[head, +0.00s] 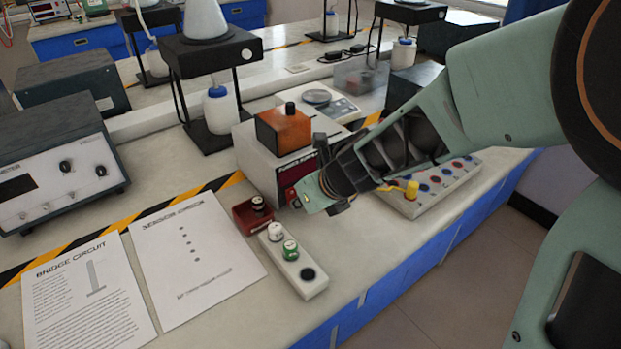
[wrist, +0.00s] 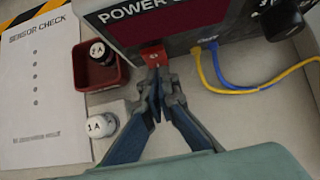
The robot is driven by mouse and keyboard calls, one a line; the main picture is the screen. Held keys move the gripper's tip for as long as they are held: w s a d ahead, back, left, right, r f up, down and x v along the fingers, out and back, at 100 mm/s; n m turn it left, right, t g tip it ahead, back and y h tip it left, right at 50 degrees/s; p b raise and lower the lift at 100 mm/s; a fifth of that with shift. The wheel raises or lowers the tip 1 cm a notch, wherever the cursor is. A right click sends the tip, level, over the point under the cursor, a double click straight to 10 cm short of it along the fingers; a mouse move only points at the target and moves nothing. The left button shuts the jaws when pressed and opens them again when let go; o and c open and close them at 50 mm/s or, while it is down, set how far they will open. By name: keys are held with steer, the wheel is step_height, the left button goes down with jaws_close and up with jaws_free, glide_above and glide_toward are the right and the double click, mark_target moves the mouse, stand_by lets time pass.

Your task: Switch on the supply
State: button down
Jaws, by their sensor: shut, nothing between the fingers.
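The power supply is a pale box with a dark red front panel; it stands mid-bench in the head view (head: 260,167), and its lettered front shows in the wrist view (wrist: 190,32). A red switch (wrist: 153,56) sits low on its front. My gripper (wrist: 157,78) is shut and empty, with its fingertips right at the switch. I cannot tell whether they touch it. In the head view my gripper (head: 302,198) is in front of the supply and hides part of its face. Which way the switch is set cannot be made out.
A red tray (wrist: 110,77) holds a weight marked 2 A. Beside it, a white block (head: 292,262) carries white and green plugs. Yellow and blue cables (wrist: 225,85) leave the supply's front. A board with coloured sockets (head: 440,185) lies right; printed sheets (head: 195,258) lie left.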

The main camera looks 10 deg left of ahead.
steer(key=shift+w, duration=0.1)
stand_by(0.4)
steer(key=shift+w+a+f, duration=0.1)
steer(key=shift+w+a, duration=0.05)
steer(key=shift+a, duration=0.05)
steer(key=shift+r+p, duration=0.95)
